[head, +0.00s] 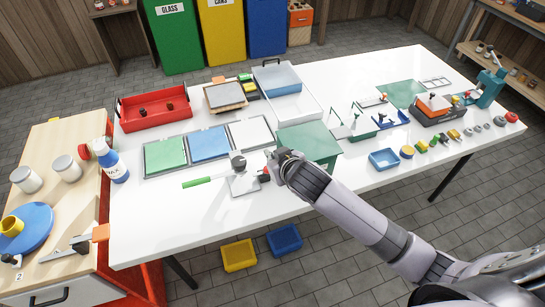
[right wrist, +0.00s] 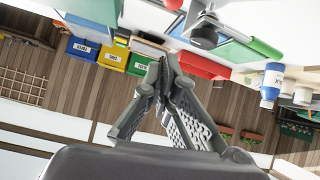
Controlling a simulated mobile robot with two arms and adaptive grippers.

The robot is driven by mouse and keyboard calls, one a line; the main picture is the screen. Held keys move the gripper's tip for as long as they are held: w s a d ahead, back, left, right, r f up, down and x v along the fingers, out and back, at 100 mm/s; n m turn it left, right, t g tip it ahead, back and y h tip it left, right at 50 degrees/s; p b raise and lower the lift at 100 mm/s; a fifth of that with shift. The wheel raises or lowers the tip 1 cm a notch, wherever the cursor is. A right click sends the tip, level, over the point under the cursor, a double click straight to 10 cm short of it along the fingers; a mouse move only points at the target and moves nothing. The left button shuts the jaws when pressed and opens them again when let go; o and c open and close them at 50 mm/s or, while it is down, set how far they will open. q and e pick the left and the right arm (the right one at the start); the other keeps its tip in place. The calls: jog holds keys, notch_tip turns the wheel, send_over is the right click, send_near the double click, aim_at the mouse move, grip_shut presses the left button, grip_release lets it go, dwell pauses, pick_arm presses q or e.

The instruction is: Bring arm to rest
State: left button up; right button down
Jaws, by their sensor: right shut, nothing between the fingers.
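My right arm reaches in from the lower right in the head view. My left arm and left gripper are in neither view.
A green-handled tool (head: 205,181) and a grey plate (head: 243,184) lie left of the gripper. A blue tray (head: 384,159) and several small parts stand right. The bench front is mostly clear.

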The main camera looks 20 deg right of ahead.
jog(key=shift+f, duration=0.1)
jog(key=s+d+f+g, duration=0.2)
jog(key=s+f+g, duration=0.15)
jog(key=s, duration=1.15)
jog(key=s+d+f+g, duration=0.2)
jog(key=s+f+g, duration=0.15)
jog(key=s, duration=1.05)
notch_tip(320, 180, down, 29)
jog(key=s+g+b, duration=0.2)
jog(key=s, duration=0.1)
jog(key=s+d+f+g+h+b, duration=0.1)
jog(key=s+d+f, duration=0.2)
jog(key=s+f, duration=1.2)
jog(key=shift+s+f+b, duration=0.25)
jog(key=shift+f+b, duration=0.05)
jog(key=shift+f, duration=0.35)
